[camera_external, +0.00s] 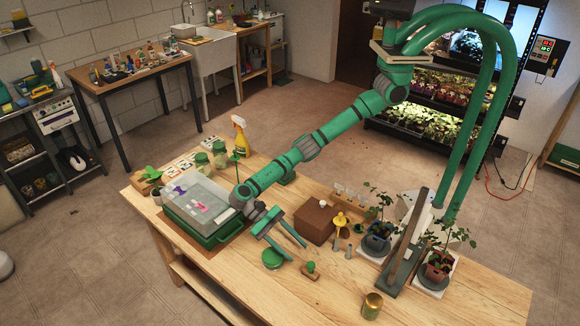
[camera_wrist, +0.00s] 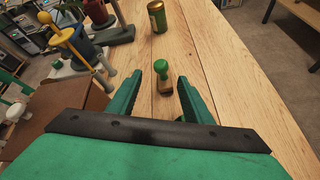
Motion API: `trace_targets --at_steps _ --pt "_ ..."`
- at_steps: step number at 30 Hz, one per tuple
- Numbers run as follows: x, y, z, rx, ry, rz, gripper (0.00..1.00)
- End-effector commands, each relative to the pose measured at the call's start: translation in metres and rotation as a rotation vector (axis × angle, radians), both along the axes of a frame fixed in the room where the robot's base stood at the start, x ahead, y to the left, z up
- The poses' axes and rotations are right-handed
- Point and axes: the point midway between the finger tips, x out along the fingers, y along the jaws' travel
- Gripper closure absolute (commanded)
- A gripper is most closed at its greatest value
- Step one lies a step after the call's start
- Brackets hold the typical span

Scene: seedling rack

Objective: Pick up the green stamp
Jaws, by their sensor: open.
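The green stamp (camera_external: 310,268) has a green knob handle on a small wooden base and stands upright on the wooden workbench (camera_external: 440,298). In the wrist view the stamp (camera_wrist: 161,67) appears between and beyond my fingertips, with its base partly visible. My gripper (camera_external: 297,251) is open and empty, its two green fingers pointing toward the stamp from the left in the external view. The wrist view shows the open gripper (camera_wrist: 160,82) with a finger on each side of the stamp in the picture. I cannot tell the exact remaining gap.
A round green lidded item (camera_external: 272,259) lies left of the stamp. A brown box (camera_external: 314,222) and a yellow funnel-like item (camera_external: 340,221) stand behind. A gold-green tin (camera_external: 372,305) stands to the right, with potted plants (camera_external: 440,266) farther back.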

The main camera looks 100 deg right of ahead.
Motion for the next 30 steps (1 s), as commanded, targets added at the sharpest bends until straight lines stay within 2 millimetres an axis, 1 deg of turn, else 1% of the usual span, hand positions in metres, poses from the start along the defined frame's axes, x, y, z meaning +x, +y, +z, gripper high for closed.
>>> trace_targets --at_steps 1,6,13,21,24,30 --pt "-0.007 0.005 -0.004 0.001 0.002 0.001 0.54" --pt "-0.022 0.019 -0.015 0.001 0.003 -0.001 0.54" --pt "-0.031 0.029 -0.021 0.002 0.002 -0.001 0.54" --pt "-0.054 0.053 -0.036 0.004 0.002 0.0 0.54" --pt "-0.058 0.056 -0.039 0.004 0.002 -0.002 0.54" --pt "-0.058 0.056 -0.039 0.003 0.002 -0.002 0.54"
